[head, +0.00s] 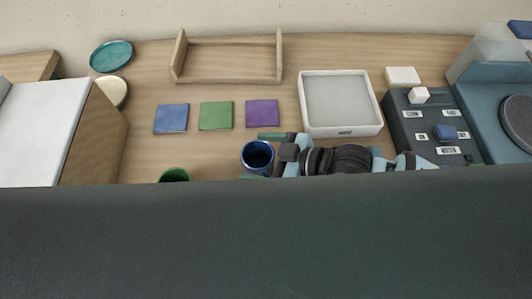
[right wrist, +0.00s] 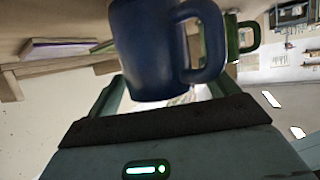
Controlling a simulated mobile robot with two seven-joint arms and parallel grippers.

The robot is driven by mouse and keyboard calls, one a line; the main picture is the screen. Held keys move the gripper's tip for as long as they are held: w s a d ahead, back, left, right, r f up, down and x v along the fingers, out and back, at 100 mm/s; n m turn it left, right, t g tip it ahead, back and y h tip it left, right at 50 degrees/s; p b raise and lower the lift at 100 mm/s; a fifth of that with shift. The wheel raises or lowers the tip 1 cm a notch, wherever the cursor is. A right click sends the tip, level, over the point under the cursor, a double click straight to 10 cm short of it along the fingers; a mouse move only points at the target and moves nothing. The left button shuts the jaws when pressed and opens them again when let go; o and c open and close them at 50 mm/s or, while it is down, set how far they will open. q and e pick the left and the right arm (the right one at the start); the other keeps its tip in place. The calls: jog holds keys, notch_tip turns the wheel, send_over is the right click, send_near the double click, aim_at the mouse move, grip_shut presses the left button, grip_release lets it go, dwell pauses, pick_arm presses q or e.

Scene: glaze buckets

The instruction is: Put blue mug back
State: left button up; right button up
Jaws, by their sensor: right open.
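The blue mug (head: 257,153) stands upright on the wooden table, near the front edge of what shows. In the head view, my right gripper (head: 264,157) comes in from the right with its jaws open, one finger on the far side of the mug and one on the near side. In the right wrist view the blue mug (right wrist: 148,50) fills the space ahead of the open fingers (right wrist: 165,92), its handle to the right. I cannot tell whether a finger touches it. My left gripper is not in view.
A green mug (head: 174,175) stands left of the blue one. Blue (head: 171,118), green (head: 216,115) and purple (head: 262,113) tiles lie behind. A wooden rack (head: 228,78), a white-rimmed tray (head: 342,131) and a dark labelled panel (head: 432,125) stand around. Table between tiles and mugs is clear.

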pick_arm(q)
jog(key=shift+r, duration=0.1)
pick_arm(e)
jog(key=shift+r, duration=0.1)
jog(key=shift+d+r, duration=0.1)
jog(key=shift+d, duration=0.1)
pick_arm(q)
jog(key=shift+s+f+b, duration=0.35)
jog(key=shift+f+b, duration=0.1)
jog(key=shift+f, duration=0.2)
pick_arm(e)
jog(key=v, duration=1.1)
jog(key=shift+s+d, duration=0.2)
jog(key=shift+d, duration=0.05)
jog(key=shift+r, duration=0.1)
jog(key=shift+s, duration=0.1)
